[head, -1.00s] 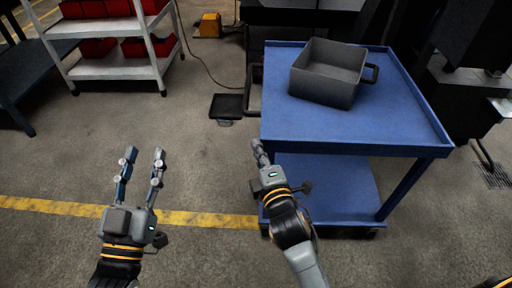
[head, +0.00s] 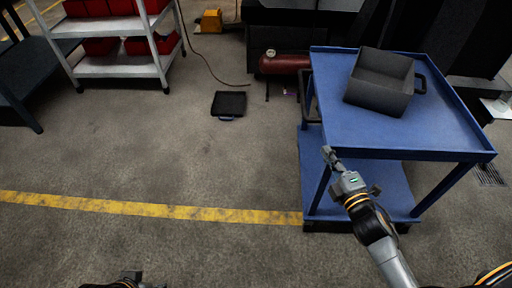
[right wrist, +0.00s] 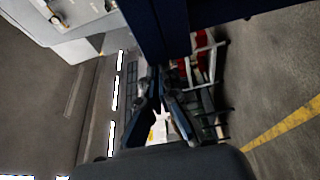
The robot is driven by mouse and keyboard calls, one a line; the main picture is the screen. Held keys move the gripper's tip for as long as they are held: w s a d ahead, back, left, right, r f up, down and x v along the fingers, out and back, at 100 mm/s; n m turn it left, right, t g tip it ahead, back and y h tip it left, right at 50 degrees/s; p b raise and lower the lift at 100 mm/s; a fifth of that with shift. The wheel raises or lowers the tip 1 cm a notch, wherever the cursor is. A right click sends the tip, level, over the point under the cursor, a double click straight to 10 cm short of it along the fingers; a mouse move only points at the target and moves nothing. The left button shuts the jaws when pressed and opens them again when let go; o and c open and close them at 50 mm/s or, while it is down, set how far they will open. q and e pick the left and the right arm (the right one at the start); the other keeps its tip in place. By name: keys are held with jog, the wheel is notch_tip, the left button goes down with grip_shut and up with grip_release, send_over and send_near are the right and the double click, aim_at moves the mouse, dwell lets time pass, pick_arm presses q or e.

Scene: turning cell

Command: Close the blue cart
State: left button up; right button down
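The blue cart (head: 420,140) stands at the right in the head view, with an upper tray, a lower shelf (head: 365,190) and a dark handle (head: 306,97) on its left side. No door or drawer shows on it. My right gripper (head: 329,154) is at the cart's near left corner, just below the top's edge. In the right wrist view its fingertips (right wrist: 157,72) come together with nothing visible between them, and a dark blue cart part (right wrist: 155,30) is close beyond them. I cannot tell whether they touch it. My left gripper (head: 130,280) is mostly cut off at the bottom edge.
A grey open bin (head: 380,82) sits on the cart's top. A black tray (head: 229,104) lies on the floor left of the cart. A red tank (head: 285,64) stands behind it. A shelf rack (head: 120,66) with red bins is at upper left.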

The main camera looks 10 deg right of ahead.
aim_at(395, 151)
jog(key=s+d, duration=0.1)
jog(key=d, duration=0.5)
jog(key=s+d, duration=0.1)
jog(key=d, duration=0.5)
jog(key=s+d+p, duration=0.1)
jog(key=s+d, duration=0.1)
jog(key=d, duration=0.4)
jog(key=shift+s, duration=0.1)
jog(key=shift+s+d, duration=0.2)
jog(key=shift+d, duration=0.65)
